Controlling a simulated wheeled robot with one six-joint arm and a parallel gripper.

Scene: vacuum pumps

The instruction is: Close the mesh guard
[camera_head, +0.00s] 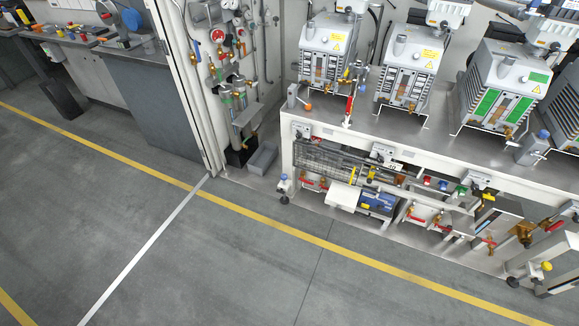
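What looks like the mesh guard (330,160) is a dark wire-mesh panel at the front of the bench's lower level, under the left end of the worktop. It spans sideways above a white box-like part (343,195) and a blue unit (377,202). Its hinge and latch are too small to make out, and I cannot tell how far open it stands. My gripper is not in view.
Several grey vacuum pumps (326,50) stand on the bench top (440,140). Red-handled valves and pipes (415,215) crowd the lower level to the right. A grey bin (262,158) sits left of the bench. The floor (230,260) in front is clear, with a yellow line.

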